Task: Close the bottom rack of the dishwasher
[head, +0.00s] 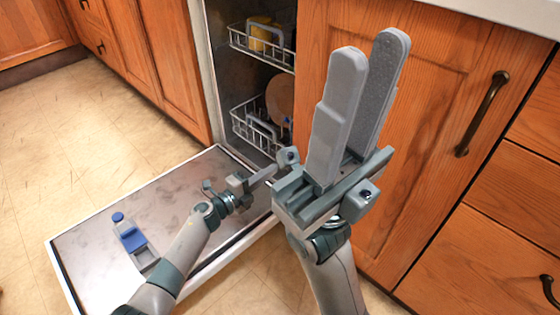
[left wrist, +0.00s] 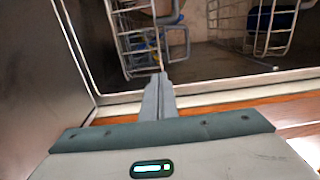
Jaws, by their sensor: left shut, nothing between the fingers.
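The bottom rack (head: 238,127) sits low in the dishwasher opening, its right side hidden by the cabinet edge and my right gripper. It holds a brownish plate (head: 279,98). In the left wrist view the bottom rack (left wrist: 124,42) is at upper left. My left gripper (head: 275,170) is low by the opening, above the inner end of the open door (head: 110,205). Its fingers (left wrist: 159,76) are shut and empty, with the tips overlapping the rack's near edge; I cannot tell whether they touch. My right gripper (head: 370,50) is open and empty, raised in front of the cabinet.
The upper rack (head: 250,48) holds a yellow item (head: 262,32). The door lies folded down with a blue-capped dispenser (head: 130,237) on it. A wooden cabinet (head: 440,70) with a dark handle (head: 482,115) stands right of the opening. The floor (head: 40,130) at left is clear.

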